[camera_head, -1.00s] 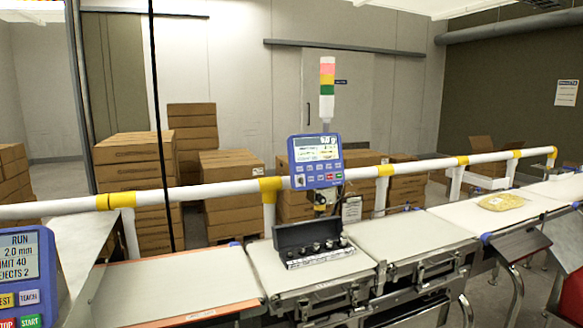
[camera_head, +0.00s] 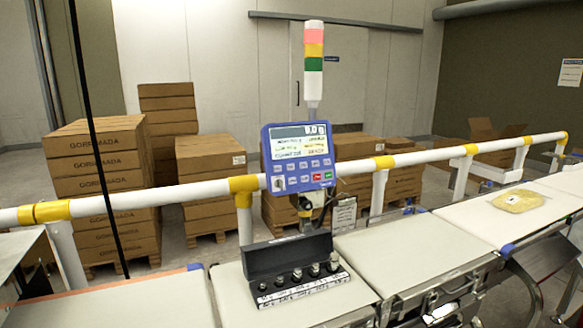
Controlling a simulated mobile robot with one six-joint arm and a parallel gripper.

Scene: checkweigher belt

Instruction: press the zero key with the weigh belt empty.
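The blue checkweigher control panel (camera_head: 298,158) is mounted on the white rail near the middle of the view. The key labels are too small to read, so I cannot tell which is the zero key. Below it, an open black case of weights (camera_head: 294,270) rests on a belt section. The belt section (camera_head: 405,248) to its right is bare. I cannot tell which section is the weigh belt. My gripper is not in view.
A white rail with yellow bands (camera_head: 130,201) runs across behind the belts. A signal tower (camera_head: 313,62) stands behind the panel. A yellow pack (camera_head: 519,201) lies on the right belt. Stacked cartons (camera_head: 100,165) stand beyond the rail.

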